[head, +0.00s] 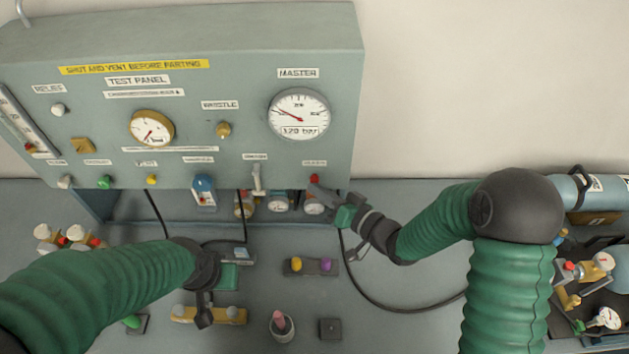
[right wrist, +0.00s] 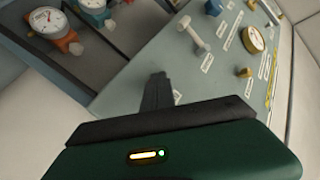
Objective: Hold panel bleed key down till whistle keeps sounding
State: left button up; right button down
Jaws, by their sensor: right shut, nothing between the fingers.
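The grey test panel (head: 200,105) stands at the back. Its red bleed key (head: 314,179) is at the lower right edge, under a small label. My right gripper (head: 318,190) is shut and empty, its tips right at the key; I cannot tell whether they press it. In the right wrist view the shut fingers (right wrist: 157,85) point at the panel face, and the red key is hidden. The brass whistle (head: 223,130) sits mid-panel, left of the master gauge (head: 299,114), which shows 120 bar. My left gripper (head: 204,316) hangs over the bench; its jaws are unclear.
Several small gauges and fittings, such as a gauge under the panel (head: 314,205), stand below the panel edge. A black hose (head: 365,285) crosses the bench.

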jog(key=shift+w+r, duration=0.1)
jog(key=shift+w, duration=0.3)
dwell(0.7)
jog(key=shift+s, duration=0.1)
dwell(5.8)
jog(key=shift+s, duration=0.85)
jog(key=shift+s, duration=0.15)
